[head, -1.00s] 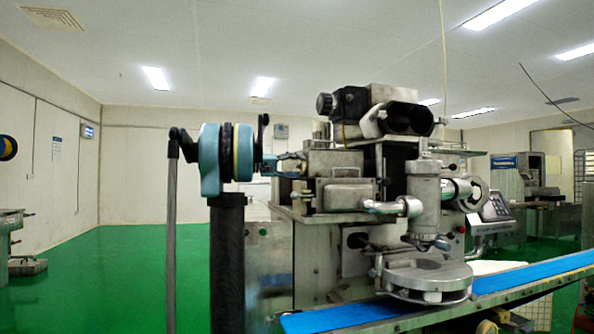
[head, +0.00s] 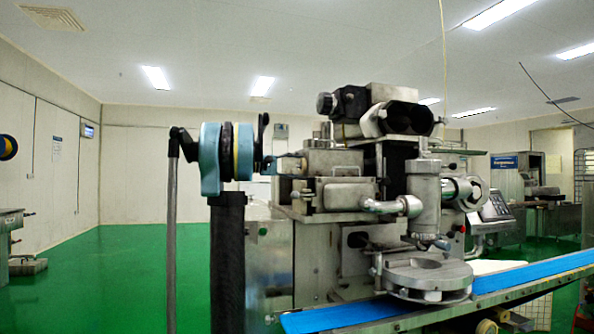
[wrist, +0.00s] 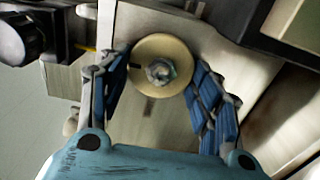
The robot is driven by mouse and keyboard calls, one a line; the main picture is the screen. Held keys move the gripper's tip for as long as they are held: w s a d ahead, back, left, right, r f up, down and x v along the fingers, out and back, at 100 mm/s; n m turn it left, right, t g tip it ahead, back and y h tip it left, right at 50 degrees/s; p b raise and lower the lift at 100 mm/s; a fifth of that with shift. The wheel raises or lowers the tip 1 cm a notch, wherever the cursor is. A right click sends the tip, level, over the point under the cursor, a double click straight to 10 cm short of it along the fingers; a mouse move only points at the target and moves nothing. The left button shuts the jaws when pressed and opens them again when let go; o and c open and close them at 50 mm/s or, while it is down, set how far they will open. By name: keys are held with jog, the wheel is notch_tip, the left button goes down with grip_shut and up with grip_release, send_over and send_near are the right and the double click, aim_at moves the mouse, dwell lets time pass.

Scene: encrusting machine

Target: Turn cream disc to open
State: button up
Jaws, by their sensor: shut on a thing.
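In the head view my gripper (head: 286,163) reaches the left side of the steel encrusting machine (head: 340,160). I cannot make out the disc there; my gripper and wrist cover that spot.
A blue conveyor belt (head: 335,315) runs along the machine's front under a round metal plate (head: 427,272). In the wrist view a dark knob (wrist: 22,38) is at the upper left and metal housing at the right. Green floor (head: 120,280) is open at the left.

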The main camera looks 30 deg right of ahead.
jog(key=shift+f, duration=0.1)
jog(key=o, duration=1)
jog(key=shift+w, duration=0.1)
jog(key=v, duration=1.2)
jog(key=shift+w, duration=0.1)
